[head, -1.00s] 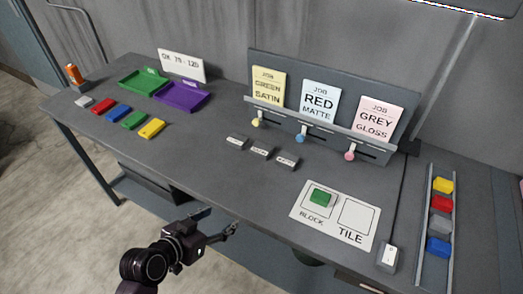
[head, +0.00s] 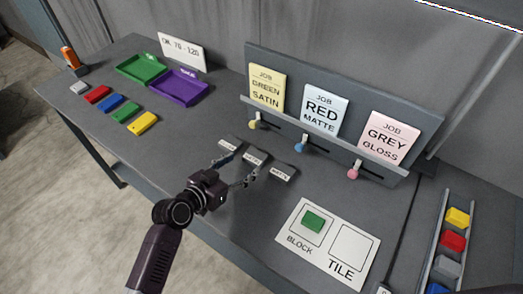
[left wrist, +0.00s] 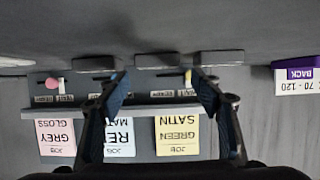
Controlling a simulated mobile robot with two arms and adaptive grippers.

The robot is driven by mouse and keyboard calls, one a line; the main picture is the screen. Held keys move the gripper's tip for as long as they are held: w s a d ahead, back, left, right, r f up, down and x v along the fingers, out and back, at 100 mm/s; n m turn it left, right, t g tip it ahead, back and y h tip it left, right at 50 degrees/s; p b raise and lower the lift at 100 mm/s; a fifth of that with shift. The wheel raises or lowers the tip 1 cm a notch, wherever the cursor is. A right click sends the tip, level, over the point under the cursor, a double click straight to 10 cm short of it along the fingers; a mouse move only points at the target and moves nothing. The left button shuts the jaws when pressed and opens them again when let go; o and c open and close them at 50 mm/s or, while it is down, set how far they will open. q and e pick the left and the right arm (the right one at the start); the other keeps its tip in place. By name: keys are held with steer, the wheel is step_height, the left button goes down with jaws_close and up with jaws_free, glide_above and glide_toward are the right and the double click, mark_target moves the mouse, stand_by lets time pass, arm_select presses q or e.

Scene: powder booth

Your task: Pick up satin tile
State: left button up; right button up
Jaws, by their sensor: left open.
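Three small dark tiles with white labels lie in a row on the bench. The middle one appears to be the satin tile (head: 254,157), its label small and hard to read. My left gripper (head: 236,171) is open and empty just in front of the row, its fingers spread toward the left and middle tiles. In the left wrist view the scene is upside down, and the middle tile (left wrist: 157,61) shows between and beyond the open fingers (left wrist: 162,92). I cannot tell whether the fingers touch any tile. My right gripper is not in view.
The left tile (head: 229,146) and matte tile (head: 283,171) flank it closely. Behind stands a rack with job cards (head: 324,108) and coloured knobs. A white mat (head: 298,243) holds a green block (head: 313,222). Green (head: 141,67) and purple trays and coloured blocks lie left.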

mark_target(256, 155)
arm_select(q)
steer(key=shift+w+d+f, duration=0.1)
steer(key=shift+w+d, duration=0.15)
steer(key=shift+w, duration=0.05)
steer(key=shift+w+d+p, duration=0.2)
steer(key=shift+p, duration=0.15)
steer(key=p+x, duration=0.1)
steer(key=x, duration=0.2)
steer(key=shift+w+d, duration=0.15)
steer(key=shift+d, duration=0.05)
steer(key=shift+w+d+f, duration=0.35)
steer(key=shift+w, duration=0.15)
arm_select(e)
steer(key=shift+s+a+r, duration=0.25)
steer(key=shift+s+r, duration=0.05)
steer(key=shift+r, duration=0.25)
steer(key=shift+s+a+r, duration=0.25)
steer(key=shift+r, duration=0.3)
arm_select(q)
steer(key=shift+c, duration=0.4)
steer(key=c, duration=0.7)
steer(key=shift+c, duration=0.8)
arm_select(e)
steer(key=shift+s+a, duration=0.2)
arm_select(q)
steer(key=shift+r, duration=0.15)
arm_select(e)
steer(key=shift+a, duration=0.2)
